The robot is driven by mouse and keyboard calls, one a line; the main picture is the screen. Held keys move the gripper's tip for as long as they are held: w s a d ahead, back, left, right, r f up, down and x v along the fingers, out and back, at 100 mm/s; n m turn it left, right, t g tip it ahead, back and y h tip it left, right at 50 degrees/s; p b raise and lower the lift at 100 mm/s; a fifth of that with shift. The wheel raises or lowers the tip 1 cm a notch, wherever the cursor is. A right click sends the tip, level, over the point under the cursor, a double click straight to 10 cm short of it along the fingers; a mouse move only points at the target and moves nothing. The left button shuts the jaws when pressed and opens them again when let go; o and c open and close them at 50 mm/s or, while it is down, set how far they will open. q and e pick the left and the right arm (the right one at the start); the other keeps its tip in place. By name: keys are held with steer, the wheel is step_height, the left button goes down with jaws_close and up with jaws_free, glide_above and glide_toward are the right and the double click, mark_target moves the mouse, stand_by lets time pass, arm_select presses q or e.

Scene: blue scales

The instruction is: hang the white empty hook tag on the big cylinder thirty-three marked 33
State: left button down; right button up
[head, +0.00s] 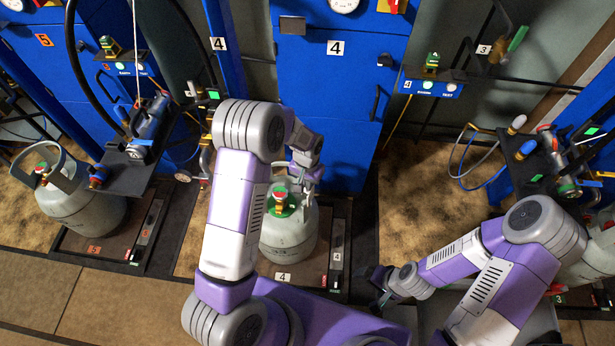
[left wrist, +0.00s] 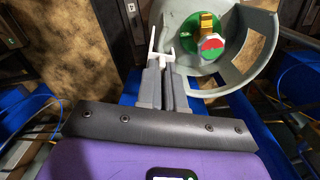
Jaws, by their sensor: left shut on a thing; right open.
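My left gripper (head: 308,180) is above the grey cylinder (head: 287,236) at station 4, beside its valve and collar. In the left wrist view my left gripper (left wrist: 166,68) is shut on a thin white hook tag (left wrist: 154,46). The tag is at the left edge of the cylinder's grey collar (left wrist: 263,45); I cannot tell whether it touches. The green and red valve (left wrist: 211,46) shows inside the collar. My right gripper (head: 378,285) is open, low and right of this cylinder.
Another grey cylinder (head: 80,207) stands on the scale at station 5 on the left. A third cylinder (head: 600,235) is partly hidden behind my right arm. Blue cabinets (head: 335,100) stand behind. A dark shelf (head: 135,172) with fittings juts out on the left.

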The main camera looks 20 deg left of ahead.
arm_select(q)
steer(key=shift+w+a+f, duration=0.1)
steer(key=shift+w+f, duration=0.3)
steer(key=shift+f+b, duration=1.7)
steer(key=shift+f, duration=0.55)
steer(key=shift+f, duration=0.2)
steer(key=shift+f+b, duration=0.75)
steer(key=shift+b, duration=0.05)
steer(key=shift+f, duration=0.1)
steer(key=shift+s+f, duration=0.1)
steer(key=shift+f, duration=0.05)
